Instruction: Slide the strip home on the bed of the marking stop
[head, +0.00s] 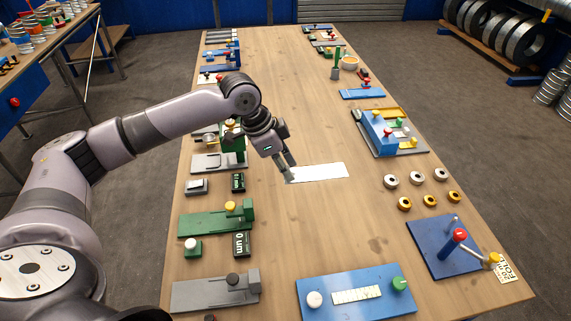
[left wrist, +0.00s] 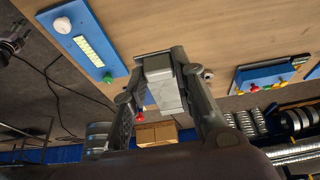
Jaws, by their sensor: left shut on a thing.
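A pale, flat strip (head: 320,172) is held at its left end by my left gripper (head: 288,176) in the head view. The strip points right over the bare middle of the table; whether it touches the wood cannot be told. In the left wrist view the strip (left wrist: 165,90) sits between the two fingers of the left gripper (left wrist: 160,62). Long beds with end blocks stand at the table's left side: a green one (head: 205,222), a grey one (head: 205,293) and another grey one (head: 213,164). I cannot tell which is the marking stop. My right gripper is not in view.
A blue plate (head: 330,312) with a pale scale (head: 357,295) and two knobs lies at the near edge. A blue base with a red-knobbed lever (head: 440,262), several small rings and a blue block (head: 377,130) line the right side. The table's middle is clear.

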